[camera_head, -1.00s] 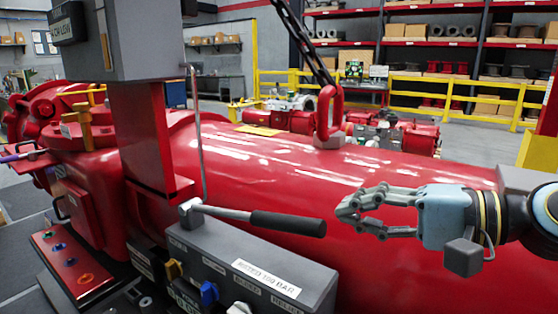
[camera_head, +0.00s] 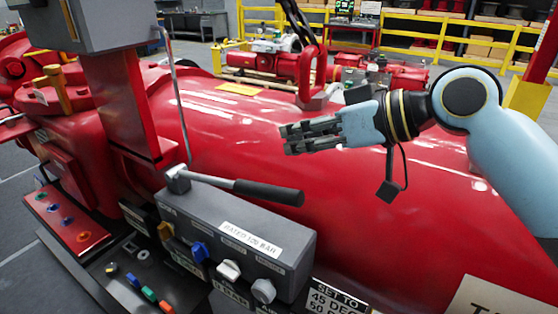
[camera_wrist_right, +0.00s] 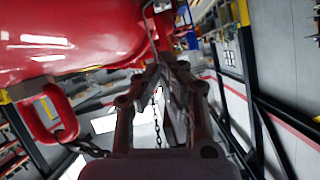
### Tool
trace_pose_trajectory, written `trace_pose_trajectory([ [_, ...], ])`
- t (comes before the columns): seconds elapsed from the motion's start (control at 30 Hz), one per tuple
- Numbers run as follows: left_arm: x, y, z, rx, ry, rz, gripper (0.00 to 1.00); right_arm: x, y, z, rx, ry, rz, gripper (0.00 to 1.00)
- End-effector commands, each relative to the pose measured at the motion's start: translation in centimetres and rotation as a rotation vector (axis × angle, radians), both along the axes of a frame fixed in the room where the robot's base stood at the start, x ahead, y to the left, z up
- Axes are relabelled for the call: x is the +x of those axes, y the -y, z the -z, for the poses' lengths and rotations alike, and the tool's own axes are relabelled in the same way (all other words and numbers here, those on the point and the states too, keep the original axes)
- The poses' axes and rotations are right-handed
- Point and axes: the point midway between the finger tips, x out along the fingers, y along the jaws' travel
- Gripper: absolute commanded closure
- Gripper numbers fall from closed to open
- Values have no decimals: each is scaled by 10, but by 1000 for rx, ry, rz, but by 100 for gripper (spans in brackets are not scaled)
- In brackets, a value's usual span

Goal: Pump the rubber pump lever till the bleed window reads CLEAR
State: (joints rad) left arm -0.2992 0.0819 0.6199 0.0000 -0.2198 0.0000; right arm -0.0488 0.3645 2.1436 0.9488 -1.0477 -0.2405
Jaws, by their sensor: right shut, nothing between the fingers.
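The pump lever (camera_head: 268,192) is a grey metal arm with a black rubber grip. It points right, nearly level, from its pivot on top of the grey pump block (camera_head: 178,213), whose label seems to say it is rated in bar. My right gripper (camera_head: 284,139) is shut and empty, held above and apart from the lever grip, fingers pointing left. In the right wrist view the gripper (camera_wrist_right: 158,68) shows its fingers drawn together, with the lever not recognisable there. I cannot make out a bleed window. My left gripper is not in view.
Yellow, blue and white knobs (camera_head: 228,270) line the block's front. A red column (camera_head: 122,105) carrying a grey box stands left of the lever. The large red cylinder (camera_head: 400,215) lies behind, with a red lifting eye (camera_head: 312,75) and chain above it. A low panel with coloured buttons (camera_head: 70,222) is at left.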

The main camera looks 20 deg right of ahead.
Motion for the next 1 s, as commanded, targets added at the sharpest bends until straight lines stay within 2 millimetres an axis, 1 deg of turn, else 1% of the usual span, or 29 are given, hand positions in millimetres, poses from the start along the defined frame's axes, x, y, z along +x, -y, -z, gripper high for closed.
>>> trace_pose_trajectory([
  [0.03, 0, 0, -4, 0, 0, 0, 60, 6, -7, 0, 9, 0, 2, 100],
  [0.2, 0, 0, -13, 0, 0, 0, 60, 26, -27, 16, 7, -5, -1, 100],
  [0.3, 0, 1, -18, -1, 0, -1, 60, 18, -25, 34, 1, -7, -2, 100],
  [0.5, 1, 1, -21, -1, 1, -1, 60, 13, -27, 50, 2, -2, -1, 100],
  [0.63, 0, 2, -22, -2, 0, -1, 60, 12, -27, 54, 2, -2, -1, 100],
  [0.87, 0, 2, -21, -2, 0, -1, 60, 12, -27, 54, 2, -1, -1, 100],
  [0.93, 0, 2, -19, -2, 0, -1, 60, 12, -26, 55, 2, 0, -1, 100],
  [1.0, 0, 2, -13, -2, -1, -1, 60, 11, -26, 60, 7, 7, -1, 100],
])
